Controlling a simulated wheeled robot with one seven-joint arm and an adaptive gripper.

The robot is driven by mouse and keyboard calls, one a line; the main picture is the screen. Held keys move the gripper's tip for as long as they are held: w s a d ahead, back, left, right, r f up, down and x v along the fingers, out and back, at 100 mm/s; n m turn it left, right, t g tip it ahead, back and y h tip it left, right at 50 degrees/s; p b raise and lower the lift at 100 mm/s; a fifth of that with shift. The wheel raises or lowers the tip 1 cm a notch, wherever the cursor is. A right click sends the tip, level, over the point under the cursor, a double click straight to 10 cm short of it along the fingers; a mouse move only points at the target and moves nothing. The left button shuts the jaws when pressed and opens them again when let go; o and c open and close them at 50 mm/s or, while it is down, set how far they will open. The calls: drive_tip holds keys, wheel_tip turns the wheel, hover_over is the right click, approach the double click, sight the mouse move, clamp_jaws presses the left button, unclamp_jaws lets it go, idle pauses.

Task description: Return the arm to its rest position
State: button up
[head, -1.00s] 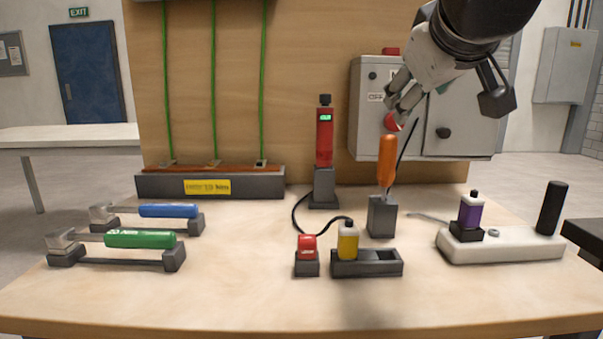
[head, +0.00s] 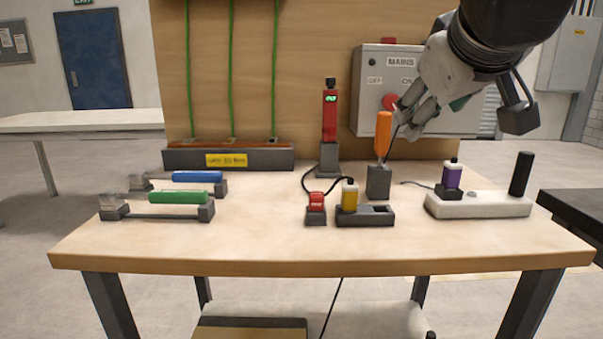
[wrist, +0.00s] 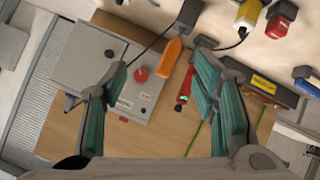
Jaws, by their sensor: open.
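My gripper (head: 402,122) hangs from the upper right of the head view, above the right part of the workbench (head: 270,236). Its fingers are apart and empty. In the head view the fingertips appear close to an orange-handled tool (head: 383,135) that stands upright in a dark holder (head: 379,182); I cannot tell the gap in depth. In the wrist view the green-padded fingers (wrist: 160,95) are spread wide, with nothing between them. The orange handle (wrist: 172,57) lies beyond the fingertips there.
A grey mains box (head: 420,85) with a red knob stands behind my gripper. A red device (head: 330,116), yellow bottle (head: 350,195) and purple bottle (head: 452,174) stand on the bench. The bench's front strip is clear.

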drive_tip(key=s+d+f+m+g+y, duration=0.15)
drive_tip(key=s+f+g, duration=0.45)
drive_tip(key=s+f, duration=0.7)
drive_tip(key=s+f+m+g+y, duration=0.1)
drive_tip(key=s+f+m+g, duration=0.3)
drive_tip(key=s+f, duration=0.95)
wheel_tip(320, 180, up, 35)
drive_tip(key=s+n+t+p, duration=0.1)
drive_tip(key=n+t+p, duration=0.1)
drive_tip(key=p, duration=2.9)
drive_tip(key=shift+s+d+t+p, duration=0.2)
drive_tip(key=shift+t+p, duration=0.2)
drive_tip(key=shift+t, duration=0.2)
